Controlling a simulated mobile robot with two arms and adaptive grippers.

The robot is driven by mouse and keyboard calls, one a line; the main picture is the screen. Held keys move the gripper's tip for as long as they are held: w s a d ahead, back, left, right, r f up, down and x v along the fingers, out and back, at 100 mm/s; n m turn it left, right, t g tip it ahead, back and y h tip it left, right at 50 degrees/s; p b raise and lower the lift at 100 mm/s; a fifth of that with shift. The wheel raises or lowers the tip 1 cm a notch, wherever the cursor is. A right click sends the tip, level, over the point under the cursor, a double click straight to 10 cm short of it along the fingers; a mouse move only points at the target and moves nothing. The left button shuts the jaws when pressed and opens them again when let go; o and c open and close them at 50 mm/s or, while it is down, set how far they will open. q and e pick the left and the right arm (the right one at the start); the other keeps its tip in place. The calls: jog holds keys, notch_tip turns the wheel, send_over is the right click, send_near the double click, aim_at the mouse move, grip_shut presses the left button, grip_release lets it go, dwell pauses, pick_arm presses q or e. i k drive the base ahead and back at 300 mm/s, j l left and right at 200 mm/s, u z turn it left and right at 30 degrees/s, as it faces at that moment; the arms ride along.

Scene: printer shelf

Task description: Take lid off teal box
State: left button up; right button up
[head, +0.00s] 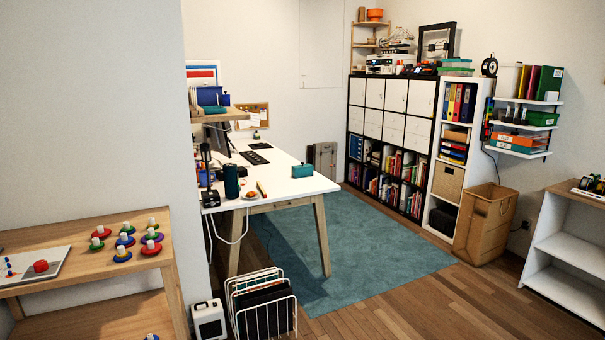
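A small teal box (302,170) sits on the white desk (285,187) near its right edge. It looks closed, but it is too small to tell the lid from the body. Another teal item (215,109) lies on the raised wooden shelf above the desk, in front of a blue box (211,96). Green-lidded clear containers (457,64) stand on top of the tall shelf unit at the back. Neither of my grippers is in view.
A wall corner and a wooden shelf (92,262) with coloured discs block the near left. A wire rack (262,305) stands before the desk. A teal rug (360,250) and wood floor lie open to the right.

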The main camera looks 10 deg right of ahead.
aim_at(297, 168)
jog(key=z, duration=0.3)
jog(key=i+z, duration=0.3)
jog(key=i, duration=0.6)
jog(key=i+j+z, duration=0.25)
jog(key=i, duration=0.6)
jog(key=i+j+z, duration=0.1)
jog(key=i+z, duration=0.35)
jog(key=i, duration=1.15)
jog(key=i+u, duration=0.25)
jog(key=i, duration=0.3)
jog(key=i+l+u, duration=0.3)
jog(key=i, duration=0.25)
jog(key=i+j+u, duration=0.15)
jog(key=u, duration=0.3)
jog(key=i+u, duration=0.65)
jog(key=u, duration=0.25)
